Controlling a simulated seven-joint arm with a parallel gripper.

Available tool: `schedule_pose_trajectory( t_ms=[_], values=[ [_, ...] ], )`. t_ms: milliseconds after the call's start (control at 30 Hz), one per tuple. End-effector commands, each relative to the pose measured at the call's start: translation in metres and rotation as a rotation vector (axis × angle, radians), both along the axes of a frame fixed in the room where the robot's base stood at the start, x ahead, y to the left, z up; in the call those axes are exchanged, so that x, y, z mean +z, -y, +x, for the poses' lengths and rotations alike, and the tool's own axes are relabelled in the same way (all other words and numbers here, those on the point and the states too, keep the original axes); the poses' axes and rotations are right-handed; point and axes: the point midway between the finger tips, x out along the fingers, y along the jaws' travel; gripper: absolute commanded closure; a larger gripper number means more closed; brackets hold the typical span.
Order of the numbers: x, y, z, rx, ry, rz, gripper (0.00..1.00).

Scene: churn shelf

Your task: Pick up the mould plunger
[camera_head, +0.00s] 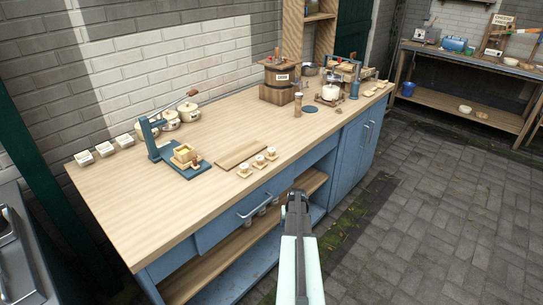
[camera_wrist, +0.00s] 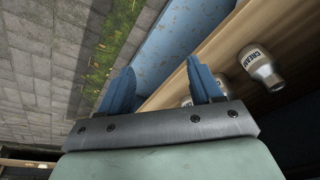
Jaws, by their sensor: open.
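I cannot tell for sure which piece is the mould plunger. Several small pale wooden pieces with round tops, one of them at the left end (camera_head: 244,171), stand in a row near the counter's front edge. A wooden mould-like block (camera_head: 185,154) sits on the blue lever press (camera_head: 155,145) to their left. My gripper (camera_head: 296,196) is in front of the counter, off its front edge and apart from these pieces. In the wrist view my gripper (camera_wrist: 158,72) has its two blue fingers spread, with nothing between them. No plunger shows in the wrist view.
A flat wooden board (camera_head: 240,153) lies behind the small pieces. A wooden churn (camera_head: 281,80) and a wooden cylinder (camera_head: 298,104) stand farther right. Below is an open shelf with cream bottles (camera_wrist: 260,66). A drawer handle (camera_head: 254,206) juts from the blue front.

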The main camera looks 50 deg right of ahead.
Motion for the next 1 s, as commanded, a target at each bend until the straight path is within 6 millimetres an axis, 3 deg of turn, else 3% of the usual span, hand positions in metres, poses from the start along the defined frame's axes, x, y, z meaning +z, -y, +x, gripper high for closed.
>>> schedule_pose_trajectory(
  t_ms=[33, 300, 400, 600, 800, 900, 1000],
  values=[
    [0.012, 0.030, -0.007, -0.031, 0.018, -0.021, 0.35],
    [0.080, 0.161, -0.068, -0.174, 0.097, -0.140, 0.35],
    [0.108, 0.205, -0.098, -0.224, 0.121, -0.186, 0.35],
    [0.160, 0.273, -0.156, -0.304, 0.154, -0.266, 0.35],
    [0.215, 0.309, -0.190, -0.333, 0.173, -0.322, 0.35],
    [0.240, 0.312, -0.189, -0.319, 0.178, -0.336, 0.35],
    [0.264, 0.306, -0.176, -0.288, 0.180, -0.338, 0.35]
  ],
)
